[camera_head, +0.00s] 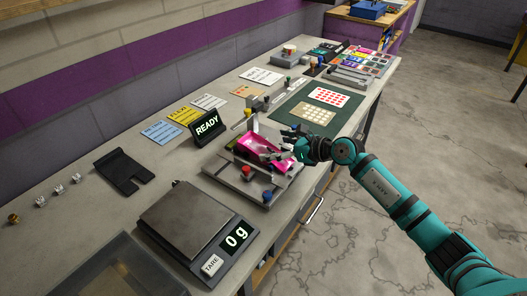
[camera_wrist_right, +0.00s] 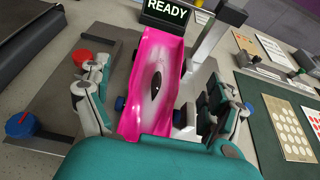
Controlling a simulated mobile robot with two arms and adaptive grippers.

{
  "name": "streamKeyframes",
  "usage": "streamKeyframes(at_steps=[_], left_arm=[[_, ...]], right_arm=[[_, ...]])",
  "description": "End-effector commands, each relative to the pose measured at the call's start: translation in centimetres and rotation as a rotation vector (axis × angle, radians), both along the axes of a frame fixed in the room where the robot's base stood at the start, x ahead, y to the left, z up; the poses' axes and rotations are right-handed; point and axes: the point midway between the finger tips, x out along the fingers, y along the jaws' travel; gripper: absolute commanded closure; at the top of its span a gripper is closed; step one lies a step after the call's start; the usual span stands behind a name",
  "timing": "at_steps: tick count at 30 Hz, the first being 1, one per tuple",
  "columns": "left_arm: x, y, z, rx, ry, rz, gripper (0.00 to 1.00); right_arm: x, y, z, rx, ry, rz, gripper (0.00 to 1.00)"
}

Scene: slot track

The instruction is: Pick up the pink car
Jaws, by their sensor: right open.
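The pink car (camera_head: 262,146) sits on the grey slot track fixture (camera_head: 244,181) near the bench's front edge. In the right wrist view the pink car (camera_wrist_right: 156,80) lies lengthwise between the two spread fingers. My right gripper (camera_head: 287,148) is open at the car's near right end. In the wrist view the right gripper (camera_wrist_right: 158,108) has a finger on each side of the car, and I cannot tell if either touches it. My left gripper is not in view.
A READY display (camera_head: 206,125) stands behind the fixture. A scale (camera_head: 195,225) reading 0 g is at the near left. A green mat (camera_head: 299,119) with cards lies to the right.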

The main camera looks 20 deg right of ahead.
Motion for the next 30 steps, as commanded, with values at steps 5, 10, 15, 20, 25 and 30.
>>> streamKeyframes(at_steps=[5, 10, 15, 20, 25, 30], left_arm=[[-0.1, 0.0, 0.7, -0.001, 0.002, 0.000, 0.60], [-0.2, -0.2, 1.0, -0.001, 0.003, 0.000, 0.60], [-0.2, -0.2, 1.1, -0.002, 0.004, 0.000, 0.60], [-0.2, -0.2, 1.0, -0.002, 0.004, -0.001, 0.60], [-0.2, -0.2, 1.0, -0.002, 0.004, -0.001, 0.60], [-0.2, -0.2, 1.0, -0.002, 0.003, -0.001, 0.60]], right_arm=[[1.3, 1.1, -0.6, 0.004, 0.001, 0.001, 0.08], [3.1, 2.4, -1.8, 0.005, 0.000, -0.002, 0.08], [3.8, 2.9, -2.3, 0.001, -0.002, -0.001, 0.08], [3.7, 2.9, -2.3, 0.001, -0.002, -0.001, 0.08], [3.7, 2.9, -2.3, 0.001, -0.002, -0.001, 0.27], [3.7, 2.9, -2.3, 0.001, -0.002, -0.001, 0.50]])
